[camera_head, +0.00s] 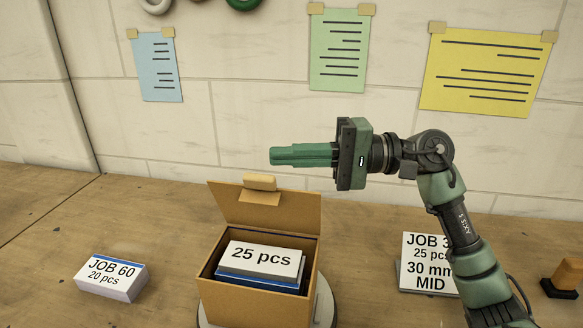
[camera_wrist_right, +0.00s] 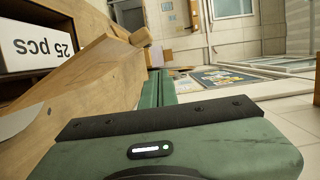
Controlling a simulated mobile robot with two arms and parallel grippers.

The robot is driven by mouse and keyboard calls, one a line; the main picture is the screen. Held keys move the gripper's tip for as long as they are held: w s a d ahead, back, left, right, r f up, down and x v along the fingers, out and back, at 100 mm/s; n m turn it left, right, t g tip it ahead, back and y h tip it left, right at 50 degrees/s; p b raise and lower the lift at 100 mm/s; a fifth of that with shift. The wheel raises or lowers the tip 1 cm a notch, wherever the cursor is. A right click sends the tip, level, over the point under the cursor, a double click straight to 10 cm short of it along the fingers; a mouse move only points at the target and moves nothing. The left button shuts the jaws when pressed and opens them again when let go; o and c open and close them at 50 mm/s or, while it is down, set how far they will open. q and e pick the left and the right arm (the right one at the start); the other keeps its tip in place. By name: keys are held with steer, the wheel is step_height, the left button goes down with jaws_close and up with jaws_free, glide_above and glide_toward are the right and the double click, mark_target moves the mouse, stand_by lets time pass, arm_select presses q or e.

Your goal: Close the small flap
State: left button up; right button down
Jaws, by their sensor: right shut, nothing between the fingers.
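An open cardboard box (camera_head: 215,304) stands on a round grey disc (camera_head: 325,304), with a stack of booklets marked "25 pcs" (camera_head: 262,258) inside. Its large lid (camera_head: 228,204) stands up at the back. A lighter small flap (camera_head: 258,198) with a thick tan piece (camera_head: 260,182) sits at the lid's top edge. My right gripper (camera_head: 273,156) is shut and empty, above and apart from the lid, with its fingers pointing left. In the right wrist view, the green fingers (camera_wrist_right: 158,85) lie beside the lid (camera_wrist_right: 85,65), and the tan piece (camera_wrist_right: 140,37) shows past it. My left gripper is out of view.
A "JOB 60" booklet stack (camera_head: 112,278) lies left of the box. A "JOB 3.." card (camera_head: 421,262) stands to the right, partly behind my right arm. A dark, wooden-handled tool (camera_head: 563,279) is at the far right. The wall with paper sheets (camera_head: 338,50) is behind.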

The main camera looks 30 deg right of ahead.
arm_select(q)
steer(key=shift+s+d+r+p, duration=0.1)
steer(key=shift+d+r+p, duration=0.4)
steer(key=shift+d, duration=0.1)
arm_select(e)
step_height(320, 180, up, 20)
stand_by(0.4)
